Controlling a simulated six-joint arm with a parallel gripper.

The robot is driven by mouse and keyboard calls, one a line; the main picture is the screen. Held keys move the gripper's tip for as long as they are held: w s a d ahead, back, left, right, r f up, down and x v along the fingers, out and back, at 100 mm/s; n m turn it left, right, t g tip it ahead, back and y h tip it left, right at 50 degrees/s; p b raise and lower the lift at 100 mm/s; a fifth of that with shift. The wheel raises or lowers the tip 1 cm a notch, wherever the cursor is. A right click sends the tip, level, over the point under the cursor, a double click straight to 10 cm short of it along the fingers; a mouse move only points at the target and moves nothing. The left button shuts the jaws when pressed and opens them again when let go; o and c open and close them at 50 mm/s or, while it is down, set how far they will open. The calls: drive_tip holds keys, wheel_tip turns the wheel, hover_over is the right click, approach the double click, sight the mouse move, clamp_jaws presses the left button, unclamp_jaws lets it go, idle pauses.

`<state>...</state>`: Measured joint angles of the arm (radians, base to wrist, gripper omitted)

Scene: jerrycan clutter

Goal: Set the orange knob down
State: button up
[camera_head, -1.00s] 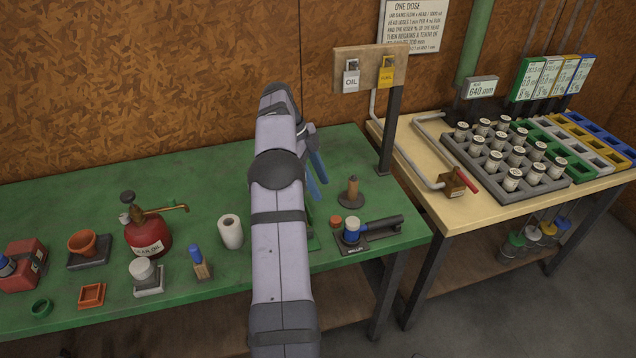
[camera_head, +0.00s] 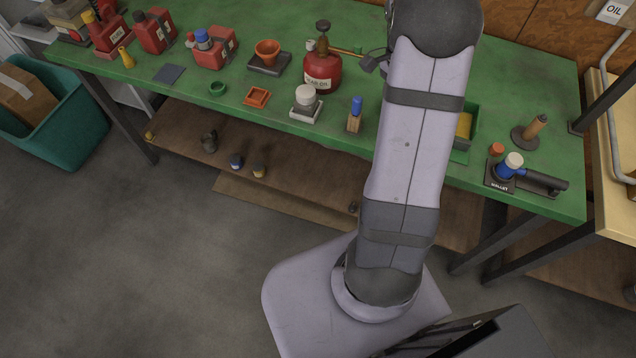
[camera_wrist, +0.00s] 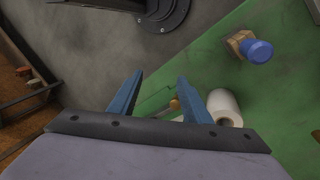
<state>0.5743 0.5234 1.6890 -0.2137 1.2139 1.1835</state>
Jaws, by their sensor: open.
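In the head view my arm hides most of the gripper. A small orange-brown bit (camera_wrist: 174,104) shows beside the right finger in the wrist view; I cannot tell what it is.
The blue-headed mallet (camera_head: 511,168) and a wooden-handled peg (camera_head: 532,127) stand near the knob. A green box (camera_head: 472,118) is partly behind my arm. A blue-capped tool (camera_head: 355,115), white-lidded jar (camera_head: 306,100) and red oil can (camera_head: 322,73) stand left. A white roll (camera_wrist: 225,106) is near the fingers.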

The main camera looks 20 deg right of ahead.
drive_tip(key=s+a+n+t, duration=0.2)
drive_tip(key=s+a+n, duration=0.1)
drive_tip(key=a+n, duration=0.6)
drive_tip(key=s+a+n+t, duration=0.1)
drive_tip(key=s+a+n, duration=0.2)
drive_tip(key=a+n, duration=0.7)
drive_tip(key=a, duration=0.5)
drive_tip(key=shift+s+a+f+t, duration=0.3)
drive_tip(key=shift+s+f+t, duration=0.05)
drive_tip(key=shift+s+t, duration=0.05)
drive_tip(key=shift+r+p, duration=0.3)
drive_tip(key=shift+p, duration=0.05)
